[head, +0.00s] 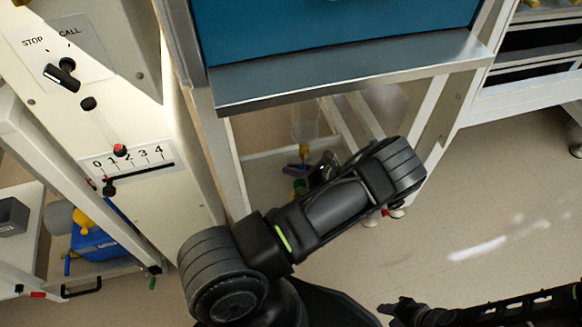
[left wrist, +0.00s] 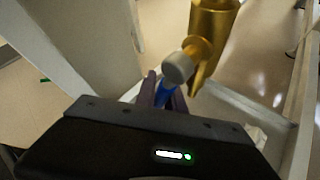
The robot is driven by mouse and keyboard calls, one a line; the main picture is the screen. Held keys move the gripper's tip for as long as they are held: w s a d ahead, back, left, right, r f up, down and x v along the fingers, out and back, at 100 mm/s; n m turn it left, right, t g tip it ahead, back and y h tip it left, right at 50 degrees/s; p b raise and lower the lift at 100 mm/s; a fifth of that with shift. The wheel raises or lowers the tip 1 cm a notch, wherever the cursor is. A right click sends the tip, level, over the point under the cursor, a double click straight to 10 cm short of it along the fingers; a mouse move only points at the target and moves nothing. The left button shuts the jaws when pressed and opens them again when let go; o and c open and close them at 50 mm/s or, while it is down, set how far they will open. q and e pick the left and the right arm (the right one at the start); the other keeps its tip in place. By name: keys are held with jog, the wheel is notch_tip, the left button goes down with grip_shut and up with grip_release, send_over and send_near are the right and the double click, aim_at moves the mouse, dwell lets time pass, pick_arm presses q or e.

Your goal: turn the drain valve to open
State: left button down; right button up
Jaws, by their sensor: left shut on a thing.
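The drain valve shows in the left wrist view as a brass body (left wrist: 212,22) with a grey round cap and a blue handle (left wrist: 163,95). My left gripper (left wrist: 164,92) has its purple fingers shut on the blue handle, one on each side. In the head view the valve's brass part (head: 304,151) is small, below a translucent vessel under the blue cabinet. My left gripper (head: 298,169) is just below it, partly hidden by my own arm. My right gripper (head: 392,308) is low at the bottom right, away from the valve; its finger opening is unclear.
A steel ledge (head: 350,82) of the blue cabinet overhangs the valve area. Pale frame legs (head: 222,150) stand close on both sides. A white panel (head: 125,130) with a knob and slider stands at the left. Open floor (head: 500,200) lies to the right.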

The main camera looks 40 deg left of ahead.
dwell(0.3)
pick_arm(q)
jog(key=c, duration=1.4)
grip_release()
jog(key=shift+c, duration=0.2)
